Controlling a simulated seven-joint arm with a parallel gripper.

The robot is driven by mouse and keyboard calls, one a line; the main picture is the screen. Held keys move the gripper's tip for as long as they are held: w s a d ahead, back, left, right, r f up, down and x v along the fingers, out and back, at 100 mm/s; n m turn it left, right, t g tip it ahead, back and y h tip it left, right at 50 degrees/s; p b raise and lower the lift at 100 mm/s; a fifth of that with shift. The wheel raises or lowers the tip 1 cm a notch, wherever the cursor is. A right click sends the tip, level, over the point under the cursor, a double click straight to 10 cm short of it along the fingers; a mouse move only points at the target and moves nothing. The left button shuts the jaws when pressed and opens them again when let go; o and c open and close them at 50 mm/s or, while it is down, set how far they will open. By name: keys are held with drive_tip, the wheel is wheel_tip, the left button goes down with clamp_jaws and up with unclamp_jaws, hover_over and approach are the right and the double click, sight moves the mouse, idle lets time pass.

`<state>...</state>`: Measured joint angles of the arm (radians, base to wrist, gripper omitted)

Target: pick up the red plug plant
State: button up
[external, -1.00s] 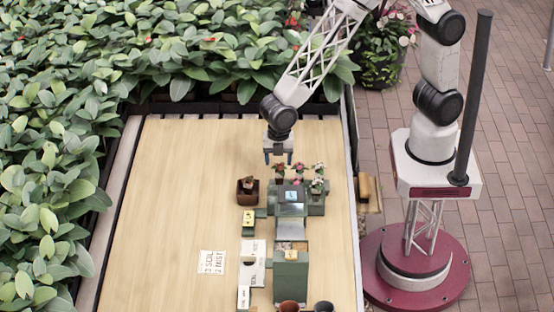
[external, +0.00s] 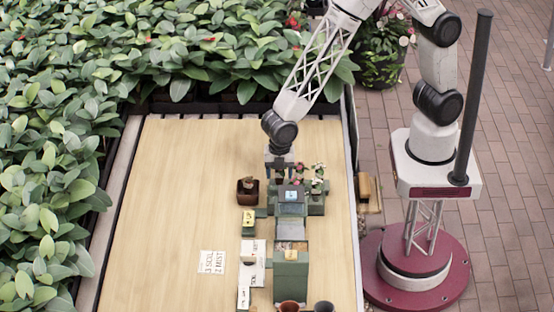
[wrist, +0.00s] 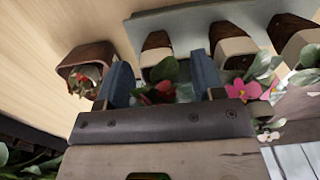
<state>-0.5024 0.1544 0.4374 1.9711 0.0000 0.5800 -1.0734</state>
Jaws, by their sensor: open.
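My gripper (external: 281,172) is lowered over the rear left of the green plug holder in the external view, and its tips are hard to make out there. In the wrist view, my two blue fingers (wrist: 160,75) stand apart. A plug plant with red flowers (wrist: 157,93) and green leaves shows between them, partly hidden by the gripper body. A cream and brown plug (wrist: 156,55) sits just beyond the fingers in the grey-green holder (wrist: 195,22). Contact between fingers and plant cannot be told.
Another plant with pink flowers (wrist: 245,91) is close beside the right finger. A square brown pot (external: 247,197) stands to the left and shows beside the left finger in the wrist view. Green equipment (external: 290,270) stands in front. The wooden table (external: 165,220) is clear on the left.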

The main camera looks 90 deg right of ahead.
drive_tip(key=shift+f, duration=0.3)
idle(0.4)
drive_tip(key=c, duration=1)
